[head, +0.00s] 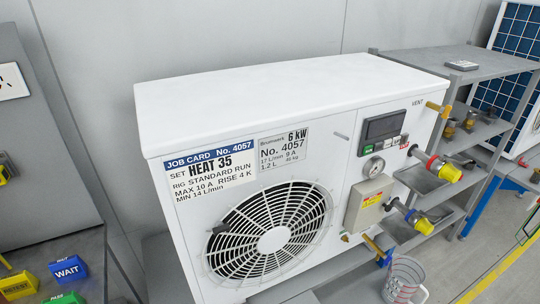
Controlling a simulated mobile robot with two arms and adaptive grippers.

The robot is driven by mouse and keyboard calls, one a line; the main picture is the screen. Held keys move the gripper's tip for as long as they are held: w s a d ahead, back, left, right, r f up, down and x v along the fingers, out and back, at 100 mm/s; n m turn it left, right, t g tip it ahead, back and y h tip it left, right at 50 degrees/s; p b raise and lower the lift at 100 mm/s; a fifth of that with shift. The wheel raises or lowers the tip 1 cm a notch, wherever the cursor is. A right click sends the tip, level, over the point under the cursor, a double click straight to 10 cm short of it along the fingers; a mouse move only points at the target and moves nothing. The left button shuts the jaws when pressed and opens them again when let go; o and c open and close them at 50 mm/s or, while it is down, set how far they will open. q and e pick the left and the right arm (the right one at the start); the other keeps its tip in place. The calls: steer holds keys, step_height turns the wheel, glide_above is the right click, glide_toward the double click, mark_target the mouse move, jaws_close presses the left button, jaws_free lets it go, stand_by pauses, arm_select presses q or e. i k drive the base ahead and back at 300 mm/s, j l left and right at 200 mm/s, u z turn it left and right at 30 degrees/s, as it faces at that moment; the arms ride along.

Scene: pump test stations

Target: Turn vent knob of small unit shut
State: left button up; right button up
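The white pump unit (250,82) fills the middle of the head view. Its plate reads 6 kW, No. 4057; whether it is the small unit I cannot tell from size alone. At the upper right of its front, beside the label VENT, a yellow-brass knob (437,107) sticks out to the right. How far the knob is turned I cannot tell. No gripper of mine is in view, and nothing touches the knob.
A grey shelf rack (440,55) stands to the right. A clear jug (404,280) stands below. WAIT block (68,268) lies lower left.

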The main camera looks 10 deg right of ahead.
mark_target(444, 111)
steer(key=z, duration=1.35)
steer(key=k+l, duration=0.3)
steer(key=l, duration=0.2)
